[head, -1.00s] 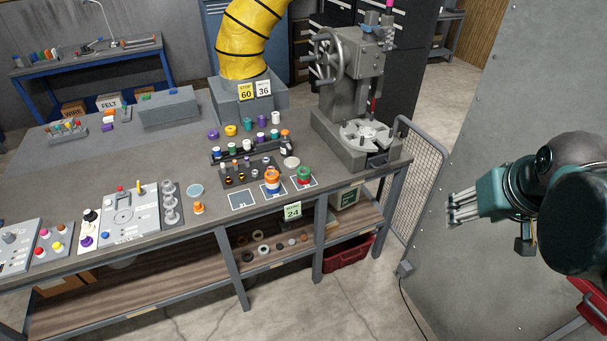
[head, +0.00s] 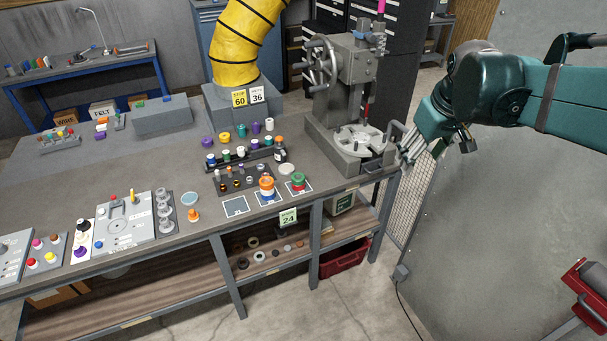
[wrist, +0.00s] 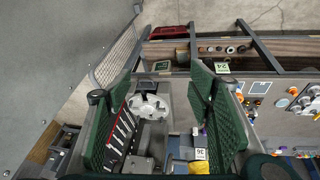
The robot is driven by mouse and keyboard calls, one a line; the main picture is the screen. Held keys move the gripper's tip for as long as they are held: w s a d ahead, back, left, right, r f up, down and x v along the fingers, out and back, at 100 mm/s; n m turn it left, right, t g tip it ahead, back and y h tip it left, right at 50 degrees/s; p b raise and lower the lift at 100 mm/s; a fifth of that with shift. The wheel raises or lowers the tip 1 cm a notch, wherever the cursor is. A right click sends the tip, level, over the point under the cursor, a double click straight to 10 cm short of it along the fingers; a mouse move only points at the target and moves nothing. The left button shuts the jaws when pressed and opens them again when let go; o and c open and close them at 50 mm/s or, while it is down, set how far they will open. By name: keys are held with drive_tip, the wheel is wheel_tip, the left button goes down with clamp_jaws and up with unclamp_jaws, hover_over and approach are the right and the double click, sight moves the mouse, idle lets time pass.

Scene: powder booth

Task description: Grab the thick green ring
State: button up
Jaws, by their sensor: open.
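A thick green ring (head: 298,177) sits on top of a red piece on the right-hand marked pad near the front edge of the workbench in the head view. An orange, white and blue stack (head: 266,187) stands on the pad to its left. My gripper (head: 407,156) is open and empty, to the right of the ring, by the bench's right end and beside the press. In the wrist view my two green fingers (wrist: 148,85) are spread wide with the press between them. I cannot make out the green ring there; the right finger may hide it.
The grey press (head: 347,100) stands at the bench's right end, close to my gripper. A wire mesh guard (head: 408,205) is below my gripper. A rack of small bottles (head: 245,153) stands behind the pads. The left pad (head: 236,206) is bare.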

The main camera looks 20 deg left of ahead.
drive_tip(key=w+a+f+n+g, duration=0.1)
drive_tip(key=w+a+f+n, duration=0.25)
drive_tip(key=w+a, duration=0.7)
drive_tip(key=n+g+h, duration=0.1)
drive_tip(key=n+g, duration=0.2)
drive_tip(key=n, duration=0.4)
approach(298, 174)
drive_tip(key=s, duration=0.2)
drive_tip(key=shift+w+d+f, duration=0.25)
drive_tip(key=shift+f, duration=0.2)
drive_tip(key=shift+f, duration=1.3)
drive_tip(key=shift+d+f+p, duration=0.1)
drive_tip(key=shift+f+p, duration=0.45)
drive_tip(key=shift+f, duration=2.05)
